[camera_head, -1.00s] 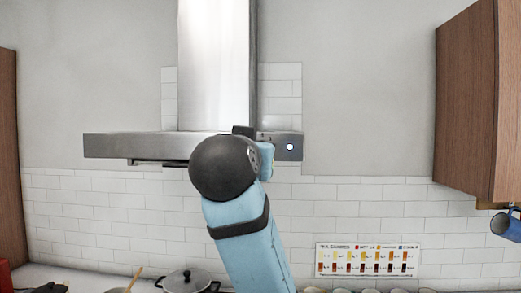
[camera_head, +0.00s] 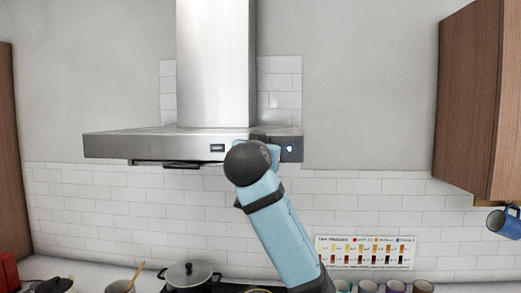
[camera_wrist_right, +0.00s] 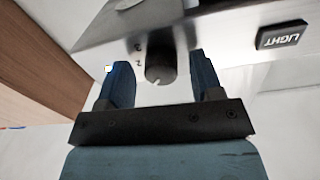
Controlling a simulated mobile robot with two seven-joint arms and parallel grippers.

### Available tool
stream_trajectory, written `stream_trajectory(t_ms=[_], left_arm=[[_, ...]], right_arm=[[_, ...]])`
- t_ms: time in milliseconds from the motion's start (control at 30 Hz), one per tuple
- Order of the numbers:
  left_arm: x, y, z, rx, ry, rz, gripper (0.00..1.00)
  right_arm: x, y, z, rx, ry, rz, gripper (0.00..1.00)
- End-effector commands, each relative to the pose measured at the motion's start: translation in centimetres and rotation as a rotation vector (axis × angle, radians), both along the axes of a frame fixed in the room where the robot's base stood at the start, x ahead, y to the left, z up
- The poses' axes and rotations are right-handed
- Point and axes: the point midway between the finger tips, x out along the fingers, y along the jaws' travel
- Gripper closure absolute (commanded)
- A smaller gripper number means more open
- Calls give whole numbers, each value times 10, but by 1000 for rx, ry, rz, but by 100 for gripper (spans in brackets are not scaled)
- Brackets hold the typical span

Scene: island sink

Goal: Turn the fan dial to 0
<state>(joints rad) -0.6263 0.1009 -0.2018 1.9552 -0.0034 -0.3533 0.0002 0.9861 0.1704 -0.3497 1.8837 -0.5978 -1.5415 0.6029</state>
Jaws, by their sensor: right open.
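The fan dial (camera_wrist_right: 160,68) is a dark round knob on the range hood's steel front (camera_head: 175,147), seen in the right wrist view. The digits 3 and 2 show beside it, and a small pale mark shows on the knob's lower edge in the picture. My right gripper (camera_wrist_right: 164,76) is open, with one blue finger on each side of the dial. Gaps show between fingers and knob, and I see no clear contact. In the head view my right arm hides the dial and the fingertips. My left gripper is in neither view.
A black LIGHT label (camera_wrist_right: 281,35) and a small lit indicator (camera_head: 290,149) are on the hood front. Wooden cabinets (camera_head: 468,100) flank the hood. A lidded pot (camera_head: 188,274) and several mugs stand below. The space between hood and counter is mostly clear.

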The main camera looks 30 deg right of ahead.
Motion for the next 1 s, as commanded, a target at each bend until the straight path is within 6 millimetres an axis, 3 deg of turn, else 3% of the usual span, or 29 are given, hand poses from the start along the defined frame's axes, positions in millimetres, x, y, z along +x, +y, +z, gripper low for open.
stream_trajectory(t_ms=[133,333,667,1000], left_arm=[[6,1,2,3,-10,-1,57],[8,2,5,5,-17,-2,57],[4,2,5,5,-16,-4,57],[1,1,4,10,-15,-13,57]], right_arm=[[0,0,0,0,0,0,42],[0,0,0,-1,1,0,88],[0,0,0,-30,19,1,89],[-1,0,0,-213,129,2,89]])
